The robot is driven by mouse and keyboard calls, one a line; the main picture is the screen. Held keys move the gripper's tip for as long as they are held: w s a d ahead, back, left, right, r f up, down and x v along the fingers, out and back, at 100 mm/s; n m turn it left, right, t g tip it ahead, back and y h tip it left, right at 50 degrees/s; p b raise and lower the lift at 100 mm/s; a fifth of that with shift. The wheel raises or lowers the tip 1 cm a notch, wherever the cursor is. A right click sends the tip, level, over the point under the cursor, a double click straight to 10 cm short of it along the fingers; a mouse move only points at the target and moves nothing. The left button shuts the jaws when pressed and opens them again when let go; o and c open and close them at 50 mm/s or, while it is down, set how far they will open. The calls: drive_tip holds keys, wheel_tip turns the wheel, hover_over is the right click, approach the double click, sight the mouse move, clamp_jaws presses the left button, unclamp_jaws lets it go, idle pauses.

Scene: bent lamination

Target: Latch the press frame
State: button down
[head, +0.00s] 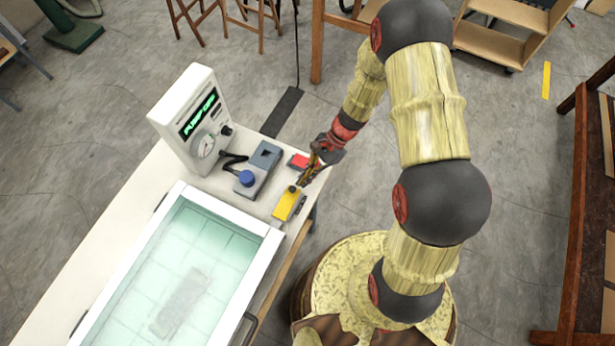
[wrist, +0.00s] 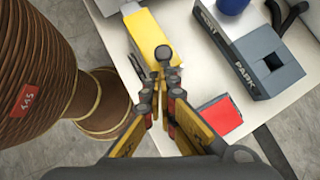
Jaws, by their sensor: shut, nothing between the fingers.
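The press frame (head: 264,253) is a white rectangular frame around a pale green, see-through sheet, lying on the bench in the head view. A dark rectangular shape shows faintly under the sheet. A dark handle (head: 246,328) shows at its lower right side; whether anything latches it cannot be told. My gripper (head: 303,185) is shut and empty beyond the frame's upper right corner, beside a yellow block (head: 287,206). In the wrist view my closed fingertips (wrist: 164,62) are at the near end of the yellow block (wrist: 145,27); contact cannot be told.
A red block (head: 299,161) lies close by my gripper; the wrist view shows it right of the fingers (wrist: 219,116). A white gauge unit (head: 197,122) stands at the bench's back.

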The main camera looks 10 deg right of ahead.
sight(292, 200)
drive_tip(key=s+a, duration=0.2)
drive_tip(key=s, duration=0.1)
drive_tip(key=shift+s+a, duration=0.2)
drive_tip(key=shift+a, duration=0.15)
drive_tip(key=shift+w, duration=0.1)
drive_tip(key=shift+d, duration=0.1)
drive_tip(key=d, duration=0.1)
drive_tip(key=w+d+r, duration=0.1)
drive_tip(key=w+d, duration=0.1)
drive_tip(key=d, duration=0.1)
drive_tip(key=shift+r+p, duration=0.2)
drive_tip(key=shift+p, duration=0.2)
drive_tip(key=v, duration=0.9)
